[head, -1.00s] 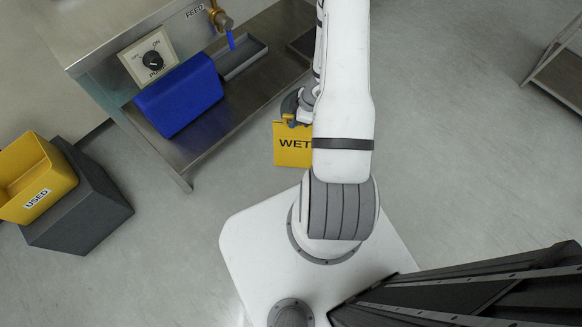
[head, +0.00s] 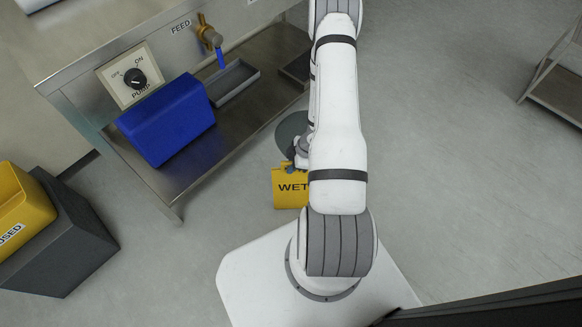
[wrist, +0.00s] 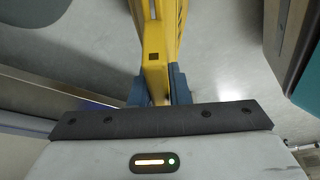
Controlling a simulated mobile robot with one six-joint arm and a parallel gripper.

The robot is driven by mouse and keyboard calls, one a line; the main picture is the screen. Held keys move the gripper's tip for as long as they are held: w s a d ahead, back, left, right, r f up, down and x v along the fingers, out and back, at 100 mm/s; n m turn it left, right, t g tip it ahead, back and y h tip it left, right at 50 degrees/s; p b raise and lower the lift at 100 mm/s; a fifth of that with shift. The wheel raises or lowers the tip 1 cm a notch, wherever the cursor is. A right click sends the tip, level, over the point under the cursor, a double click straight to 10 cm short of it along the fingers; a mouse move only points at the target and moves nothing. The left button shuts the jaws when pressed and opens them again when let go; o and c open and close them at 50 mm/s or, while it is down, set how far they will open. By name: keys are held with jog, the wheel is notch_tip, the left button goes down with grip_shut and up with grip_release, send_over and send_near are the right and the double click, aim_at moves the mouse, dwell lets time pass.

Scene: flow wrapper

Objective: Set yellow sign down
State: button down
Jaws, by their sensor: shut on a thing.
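The yellow sign (head: 290,188), lettered "WET", hangs at the left of my arm in the head view, beyond my white base. My arm hides its right part. My gripper (wrist: 158,88) is shut on the sign's top edge, with a blue-grey finger on each side of it in the wrist view, where the yellow sign (wrist: 153,45) runs away from the camera. In the head view the gripper is mostly hidden behind my arm. I cannot tell whether the sign's foot touches the floor.
A steel bench (head: 178,202) with a blue box (head: 166,118) and a grey tray (head: 232,84) on its lower shelf stands left of the sign. A dark grey block with a yellow "USED" bin (head: 22,205) is at far left. A dark round patch (head: 290,132) lies on the floor beyond the sign.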

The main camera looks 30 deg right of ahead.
jog(key=c, duration=1.4)
grip_release()
jog(key=shift+o, duration=0.2)
